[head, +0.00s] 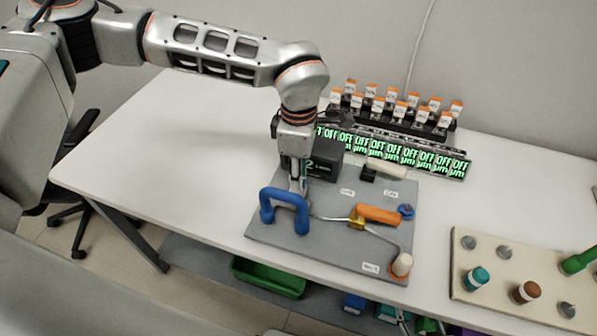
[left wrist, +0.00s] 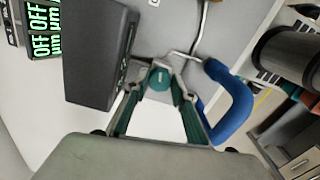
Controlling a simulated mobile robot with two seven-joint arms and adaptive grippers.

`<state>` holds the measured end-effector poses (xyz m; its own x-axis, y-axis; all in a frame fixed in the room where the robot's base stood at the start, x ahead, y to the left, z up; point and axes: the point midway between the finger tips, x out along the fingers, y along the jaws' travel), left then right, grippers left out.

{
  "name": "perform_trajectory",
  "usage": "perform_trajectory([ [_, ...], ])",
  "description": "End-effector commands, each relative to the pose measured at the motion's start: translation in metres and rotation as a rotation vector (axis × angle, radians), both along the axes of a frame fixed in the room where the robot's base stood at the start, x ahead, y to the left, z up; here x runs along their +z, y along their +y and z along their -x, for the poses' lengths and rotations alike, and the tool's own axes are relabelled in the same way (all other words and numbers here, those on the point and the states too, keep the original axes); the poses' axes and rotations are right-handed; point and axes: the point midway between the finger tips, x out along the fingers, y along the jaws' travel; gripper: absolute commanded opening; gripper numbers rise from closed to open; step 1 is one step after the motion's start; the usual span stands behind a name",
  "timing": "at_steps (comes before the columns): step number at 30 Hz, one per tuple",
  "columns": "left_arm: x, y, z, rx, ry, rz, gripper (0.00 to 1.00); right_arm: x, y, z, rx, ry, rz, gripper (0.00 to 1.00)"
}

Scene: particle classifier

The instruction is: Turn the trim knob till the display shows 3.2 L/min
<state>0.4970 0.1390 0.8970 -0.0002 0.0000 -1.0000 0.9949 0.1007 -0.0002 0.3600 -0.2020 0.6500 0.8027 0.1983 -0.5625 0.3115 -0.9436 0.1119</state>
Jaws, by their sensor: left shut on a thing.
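My left gripper (head: 297,186) reaches straight down to the grey panel (head: 345,238), just in front of the dark display box (head: 325,168). In the left wrist view its fingertips (left wrist: 160,82) are shut on the round teal trim knob (left wrist: 159,78), one on each side. The knob is hidden by the gripper in the head view. The box also shows in the left wrist view (left wrist: 98,55), left of the knob. Its display is mostly covered by my gripper in the head view; only a partial digit like a 2 shows, so I cannot read the value.
A blue arched handle (head: 284,197) stands close in front of my gripper. An orange lever (head: 377,214) and a blue knob (head: 406,211) are to the right. Several green OFF displays (head: 408,154) line the back. A beige peg board (head: 478,298) is at right. The table's left side is clear.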

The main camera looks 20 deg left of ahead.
Motion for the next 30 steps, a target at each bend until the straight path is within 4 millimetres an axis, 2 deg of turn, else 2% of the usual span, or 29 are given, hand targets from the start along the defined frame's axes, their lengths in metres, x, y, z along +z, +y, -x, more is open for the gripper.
perform_trajectory([
  [6,0.0013,0.0001,-0.0002,-0.183,-0.001,-0.001,0.04,0.0045,-0.0001,-0.0004,0.001,-0.001,0.0,0.4],
  [15,0.0008,0.0002,0.0002,-0.364,0.0,0.0,0.04,0.0063,-0.0004,0.0,0.0,0.001,0.001,0.4],
  [30,0.0002,0.0004,0.0003,-0.448,0.0,0.0,0.04,0.0078,-0.0004,-0.0002,0.0,0.0,0.002,0.4],
])
